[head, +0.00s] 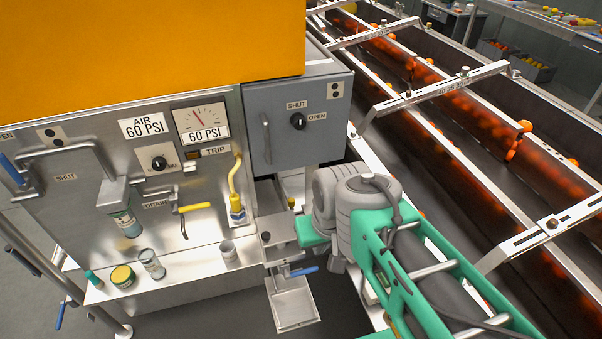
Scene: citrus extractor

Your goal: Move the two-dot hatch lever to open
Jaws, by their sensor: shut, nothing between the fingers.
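Two plates carry two dots. One two-dot plate (51,135) is on the steel panel at left, near a blue-handled lever (12,170) between an OPEN label at the picture's edge and a SHUT label. The other two-dot plate (335,90) is on a grey box (318,148), which has a black knob (298,121) marked SHUT above and OPEN to its right. I cannot tell from the dots alone which is the hatch lever. My gripper (337,264) is mostly hidden behind my wrist, below and right of the grey box, shut and empty, apart from both plates.
Another blue-handled lever (301,271) sits low, left of my wrist, above a square metal tray (293,306). A yellow drain handle (195,207) and yellow hose (235,180) stick out. Cups and jars stand on the steel shelf (190,266). Orange-filled conveyor rails (450,150) border the right.

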